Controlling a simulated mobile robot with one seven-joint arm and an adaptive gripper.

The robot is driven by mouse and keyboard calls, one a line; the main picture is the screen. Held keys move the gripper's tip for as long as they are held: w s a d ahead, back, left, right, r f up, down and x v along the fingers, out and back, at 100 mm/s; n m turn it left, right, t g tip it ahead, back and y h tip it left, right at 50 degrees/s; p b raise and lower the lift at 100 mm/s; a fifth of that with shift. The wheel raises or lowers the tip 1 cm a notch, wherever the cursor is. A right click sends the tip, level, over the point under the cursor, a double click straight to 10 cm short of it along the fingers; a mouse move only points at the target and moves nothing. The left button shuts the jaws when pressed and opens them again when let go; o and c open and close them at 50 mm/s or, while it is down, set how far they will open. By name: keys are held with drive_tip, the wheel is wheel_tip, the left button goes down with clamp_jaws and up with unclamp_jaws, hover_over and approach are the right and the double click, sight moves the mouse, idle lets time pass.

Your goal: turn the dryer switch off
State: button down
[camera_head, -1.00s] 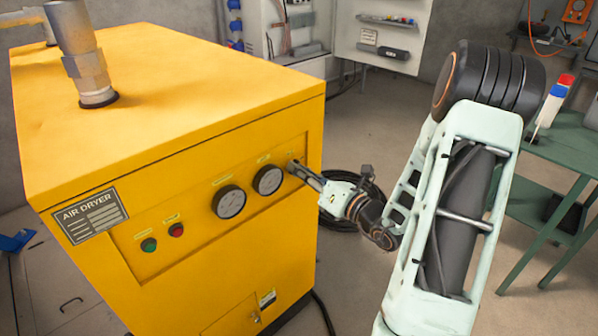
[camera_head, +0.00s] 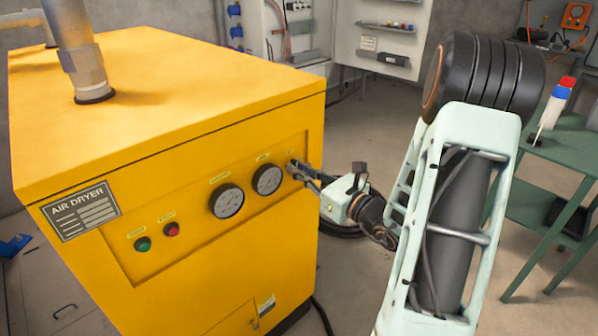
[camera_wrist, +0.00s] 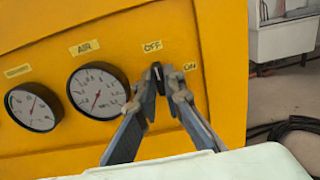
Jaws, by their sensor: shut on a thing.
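The yellow air dryer (camera_head: 255,240) stands at the left in the head view. Its switch is a small black knob (camera_wrist: 157,73) at the right of the front panel in the wrist view. The knob's upper end is just under the OFF label (camera_wrist: 152,46); the ON label (camera_wrist: 189,66) is to its right. My gripper (camera_wrist: 161,88) is shut on the knob, one finger on each side, and the fingers hide part of it. In the head view my gripper (camera_head: 296,168) meets the panel's right end, where the knob is hardly visible.
Two round gauges (camera_wrist: 98,90) (camera_wrist: 34,107) sit left of the switch. Green (camera_head: 142,244) and red (camera_head: 171,229) buttons are farther left. A green table (camera_head: 565,145) stands at the right. A dark hose (camera_head: 340,228) lies on the floor behind my gripper.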

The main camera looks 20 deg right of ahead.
idle(0.3)
drive_tip(key=c, duration=2)
unclamp_jaws()
drive_tip(key=shift+c, duration=0.2)
drive_tip(key=v, duration=1.2)
